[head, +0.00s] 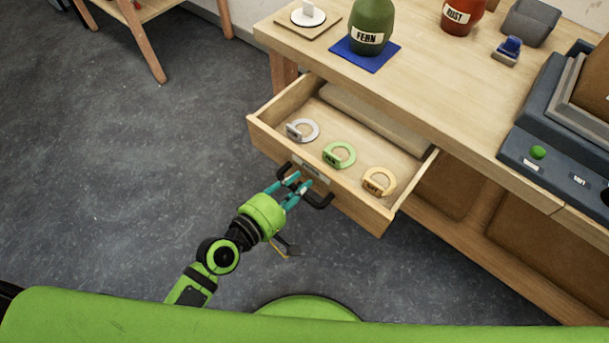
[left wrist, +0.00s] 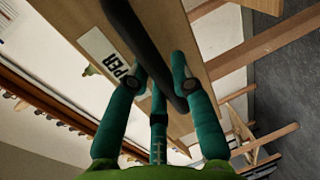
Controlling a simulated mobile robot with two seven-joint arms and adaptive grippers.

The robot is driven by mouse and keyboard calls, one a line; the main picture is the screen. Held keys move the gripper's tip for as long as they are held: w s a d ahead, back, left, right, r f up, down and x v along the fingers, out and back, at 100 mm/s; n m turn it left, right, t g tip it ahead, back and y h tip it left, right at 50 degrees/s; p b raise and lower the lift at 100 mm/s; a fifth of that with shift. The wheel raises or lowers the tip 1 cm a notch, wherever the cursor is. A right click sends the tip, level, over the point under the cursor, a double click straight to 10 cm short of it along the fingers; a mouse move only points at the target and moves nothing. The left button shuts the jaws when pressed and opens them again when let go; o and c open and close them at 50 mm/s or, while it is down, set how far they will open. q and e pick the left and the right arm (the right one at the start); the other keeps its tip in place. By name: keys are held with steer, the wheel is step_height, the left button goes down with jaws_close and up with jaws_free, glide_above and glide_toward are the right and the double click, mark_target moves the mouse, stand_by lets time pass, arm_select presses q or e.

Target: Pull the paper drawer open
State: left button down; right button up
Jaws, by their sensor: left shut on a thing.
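The wooden paper drawer (head: 265,139) stands pulled out from the bench in the head view. Three ring-shaped tags lie inside it: a grey one (head: 303,130), a green one (head: 339,155) and a tan one (head: 379,181). A black bar handle (head: 318,201) is on its front, below a pale label. My left gripper (head: 294,184) is shut on the handle. My right gripper is in neither view.
On the bench top (head: 430,85) stand a green FERN bottle (head: 371,22) on a blue mat (head: 346,47), a RUST bottle (head: 458,15) and a grey bin (head: 530,22). A dark blue device (head: 550,135) is at the right. The floor (head: 130,170) left of the drawer is clear.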

arm_select(q)
steer(key=v, duration=0.3)
steer(key=shift+s+a+f, duration=0.1)
steer(key=shift+s+f, duration=0.05)
steer(key=shift+f, duration=0.2)
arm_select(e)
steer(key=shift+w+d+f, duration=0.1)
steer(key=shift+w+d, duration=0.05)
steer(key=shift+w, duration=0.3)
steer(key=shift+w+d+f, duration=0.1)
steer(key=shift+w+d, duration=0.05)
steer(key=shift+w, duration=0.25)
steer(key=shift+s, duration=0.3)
arm_select(q)
steer(key=c, duration=1)
jaws_free()
steer(key=shift+c, duration=0.2)
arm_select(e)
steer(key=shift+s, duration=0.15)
arm_select(q)
steer(key=shift+s+a, duration=0.1)
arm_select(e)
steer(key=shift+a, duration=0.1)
arm_select(q)
steer(key=v, duration=1.2)
